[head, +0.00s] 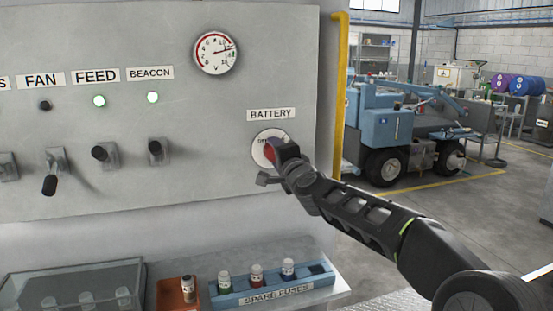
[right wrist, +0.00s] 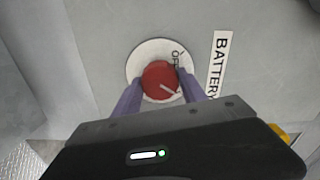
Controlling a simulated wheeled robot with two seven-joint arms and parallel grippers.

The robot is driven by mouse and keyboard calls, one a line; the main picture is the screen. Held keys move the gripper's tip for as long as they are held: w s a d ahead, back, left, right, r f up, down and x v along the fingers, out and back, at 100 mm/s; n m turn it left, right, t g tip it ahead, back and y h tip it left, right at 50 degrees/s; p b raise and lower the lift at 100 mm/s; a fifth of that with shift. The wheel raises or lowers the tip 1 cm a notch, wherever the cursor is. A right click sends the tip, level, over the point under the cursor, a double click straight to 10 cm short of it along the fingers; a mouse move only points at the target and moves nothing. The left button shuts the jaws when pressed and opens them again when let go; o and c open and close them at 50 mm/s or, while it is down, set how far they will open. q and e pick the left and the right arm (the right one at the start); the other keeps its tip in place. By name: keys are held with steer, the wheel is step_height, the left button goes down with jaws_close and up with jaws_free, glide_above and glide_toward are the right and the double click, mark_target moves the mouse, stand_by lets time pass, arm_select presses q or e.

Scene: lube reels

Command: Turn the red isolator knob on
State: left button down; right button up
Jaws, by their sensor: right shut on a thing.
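The red isolator knob (right wrist: 161,80) sits on a round white plate (right wrist: 136,58) on the grey panel, under the BATTERY label (head: 271,114). In the right wrist view its white pointer line lies off to one side of the OFF mark on the plate. My right gripper (right wrist: 158,93) is shut on the knob, one finger on each side. In the head view the gripper (head: 275,158) covers most of the knob, and only a bit of red shows. My left gripper is not in view.
The panel (head: 215,110) carries several black switches, FEED (head: 99,100) and BEACON (head: 152,97) lamps lit, and a gauge (head: 217,46). Below is a shelf with a spare fuse rack (head: 260,290) and an orange tray (head: 166,294). A yellow pipe (head: 340,80) runs right of the panel.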

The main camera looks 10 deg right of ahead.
steer(key=shift+m, duration=1.1)
steer(key=o, duration=1.4)
steer(key=shift+c, duration=0.2)
steer(key=shift+b, duration=0.3)
steer(key=s+b, duration=0.2)
steer(key=s, duration=0.5)
steer(key=shift+s+d, duration=0.3)
steer(key=shift+s, duration=0.05)
